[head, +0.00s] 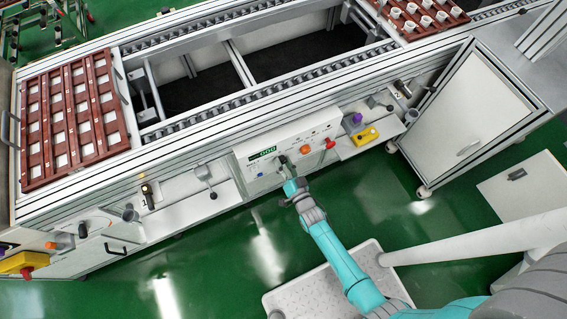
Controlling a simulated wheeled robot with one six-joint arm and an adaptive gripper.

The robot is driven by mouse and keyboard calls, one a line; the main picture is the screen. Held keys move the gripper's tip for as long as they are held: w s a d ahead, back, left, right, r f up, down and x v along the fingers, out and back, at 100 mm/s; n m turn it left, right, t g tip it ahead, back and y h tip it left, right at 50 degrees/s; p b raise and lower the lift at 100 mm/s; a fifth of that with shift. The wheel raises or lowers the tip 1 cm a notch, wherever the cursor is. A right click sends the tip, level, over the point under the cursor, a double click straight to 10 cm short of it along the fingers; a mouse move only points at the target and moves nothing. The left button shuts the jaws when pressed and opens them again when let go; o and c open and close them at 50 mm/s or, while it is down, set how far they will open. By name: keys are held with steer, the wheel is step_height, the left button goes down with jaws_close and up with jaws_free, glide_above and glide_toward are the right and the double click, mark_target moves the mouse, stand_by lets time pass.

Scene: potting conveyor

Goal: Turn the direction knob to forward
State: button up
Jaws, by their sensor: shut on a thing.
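The white control panel (247,157) is mounted on the front side of the conveyor, with a lit green display (262,153) at its upper left. My gripper (284,163) reaches the panel face just below and right of the display. It is shut on what appears to be the direction knob, which the fingers hide, so its pointer and setting cannot be read. To the right on the same panel are an orange knob (305,149) and a red-orange button (330,143).
A yellow box (365,137) sits right of the panel and a lever (205,178) left of it. A brown tray (30,120) stands at the conveyor's left end, another with white pots (412,24) at top right. A white cabinet (474,110) stands at right.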

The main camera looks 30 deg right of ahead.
steer(key=o, duration=1.1)
steer(key=shift+o, duration=0.2)
steer(key=shift+s, duration=0.1)
steer(key=s, duration=1.1)
steer(key=shift+s, duration=0.4)
